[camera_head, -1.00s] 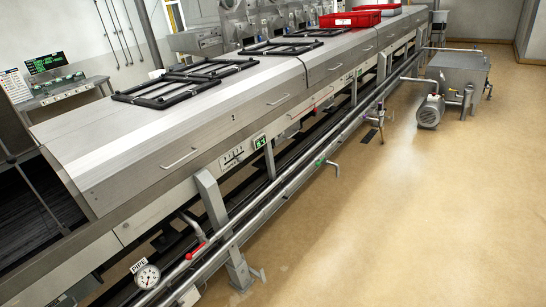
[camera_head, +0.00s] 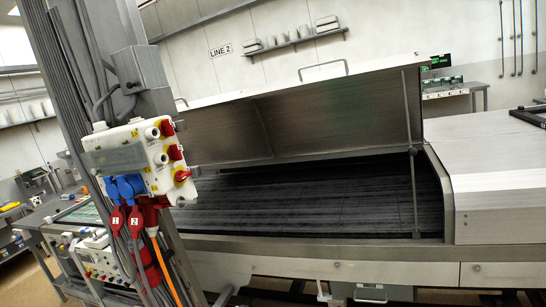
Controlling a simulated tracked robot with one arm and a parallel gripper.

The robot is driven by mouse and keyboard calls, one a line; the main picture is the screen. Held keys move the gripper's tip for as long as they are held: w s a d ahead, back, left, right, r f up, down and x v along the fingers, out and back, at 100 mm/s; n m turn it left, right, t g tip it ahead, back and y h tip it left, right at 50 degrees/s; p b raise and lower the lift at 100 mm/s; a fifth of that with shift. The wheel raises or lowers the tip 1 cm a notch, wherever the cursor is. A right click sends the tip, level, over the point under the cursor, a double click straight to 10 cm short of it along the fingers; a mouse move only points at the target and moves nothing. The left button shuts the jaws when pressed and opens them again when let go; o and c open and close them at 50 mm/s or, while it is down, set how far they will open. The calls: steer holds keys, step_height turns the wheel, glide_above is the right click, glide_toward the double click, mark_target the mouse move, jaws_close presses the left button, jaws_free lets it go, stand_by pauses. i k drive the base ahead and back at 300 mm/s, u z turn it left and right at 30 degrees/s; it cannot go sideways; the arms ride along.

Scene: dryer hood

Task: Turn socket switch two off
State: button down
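A white socket box (camera_head: 125,158) hangs on a grey post at the left, tilted in the picture. Its right face carries red-and-yellow parts: an upper one (camera_head: 166,128), a middle one (camera_head: 174,152) and a lower red switch (camera_head: 182,174). Blue sockets (camera_head: 125,187) sit under the box. Red tags numbered 1 (camera_head: 116,220) and 2 (camera_head: 135,222) hang on the cables below. I cannot tell which red part is switch two, nor its setting. My gripper is not in view.
The dryer hood (camera_head: 310,110) stands raised over a dark belt (camera_head: 330,195), with a thin strut (camera_head: 412,150) at its right. Cables and an orange hose (camera_head: 165,268) hang below the box. Benches with equipment (camera_head: 95,250) stand at the lower left.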

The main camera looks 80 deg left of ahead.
mark_target(174, 152)
steer(key=i, duration=0.1)
steer(key=u, duration=2.3)
steer(key=k, duration=0.6)
steer(key=u, duration=0.2)
steer(key=i, duration=0.65)
steer(key=u, duration=1.8)
